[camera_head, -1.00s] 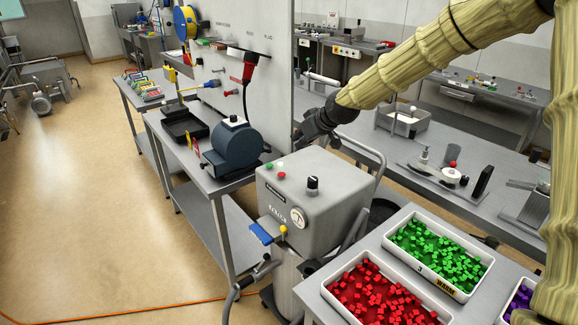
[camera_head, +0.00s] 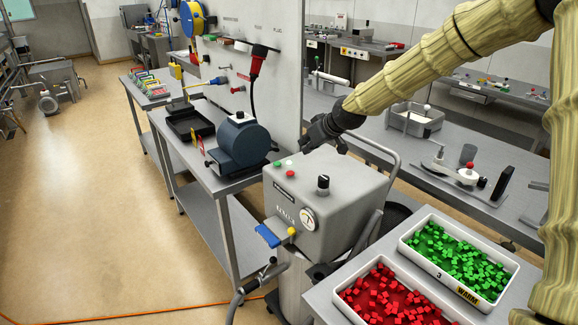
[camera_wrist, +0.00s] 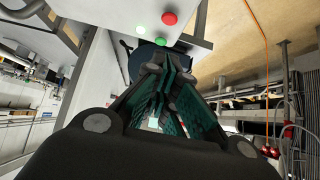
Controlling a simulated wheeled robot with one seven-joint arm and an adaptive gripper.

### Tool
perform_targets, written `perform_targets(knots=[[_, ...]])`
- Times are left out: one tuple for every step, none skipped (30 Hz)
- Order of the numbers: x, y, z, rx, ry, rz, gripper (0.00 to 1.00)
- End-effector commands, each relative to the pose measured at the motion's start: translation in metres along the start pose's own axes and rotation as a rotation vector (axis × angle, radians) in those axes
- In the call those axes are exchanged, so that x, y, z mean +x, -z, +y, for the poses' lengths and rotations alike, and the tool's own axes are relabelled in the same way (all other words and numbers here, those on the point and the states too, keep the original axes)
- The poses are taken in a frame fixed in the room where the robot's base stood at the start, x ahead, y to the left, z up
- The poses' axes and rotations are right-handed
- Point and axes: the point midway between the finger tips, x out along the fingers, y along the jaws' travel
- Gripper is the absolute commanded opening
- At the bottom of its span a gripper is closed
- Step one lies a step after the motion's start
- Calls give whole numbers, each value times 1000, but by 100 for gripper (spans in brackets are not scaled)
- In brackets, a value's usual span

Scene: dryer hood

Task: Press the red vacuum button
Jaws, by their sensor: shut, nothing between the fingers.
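My fingers (camera_wrist: 160,68) fill the wrist view's middle.
A black knob (camera_head: 323,183) and a gauge (camera_head: 307,218) are on the machine. A blue motor-like unit (camera_head: 240,145) stands on the bench to the left. Trays of red (camera_head: 345,308) and green cubes (camera_head: 408,243) are at right front. Open floor lies at left.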

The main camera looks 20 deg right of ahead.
Motion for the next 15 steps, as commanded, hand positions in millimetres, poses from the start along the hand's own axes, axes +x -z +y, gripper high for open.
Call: perform_targets(knots=[[3,0,-1,-1,1,-2,0],[6,0,-2,-1,2,-3,0],[9,1,-2,-2,2,-3,0],[11,1,-2,-2,3,-3,0],[14,1,-2,-2,3,-3,0],[19,1,-2,-2,3,-3,0],[22,2,-2,-2,3,-2,0],[25,2,-2,-2,3,-2,0],[29,1,-2,-2,3,-3,0],[32,2,-2,-2,3,-2,0],[35,2,-2,-2,2,-2,0],[39,2,-2,-2,3,-2,0],[42,2,-3,-2,3,-2,0],[45,2,-3,-3,3,-2,0],[50,2,-4,-3,4,-3,0]])
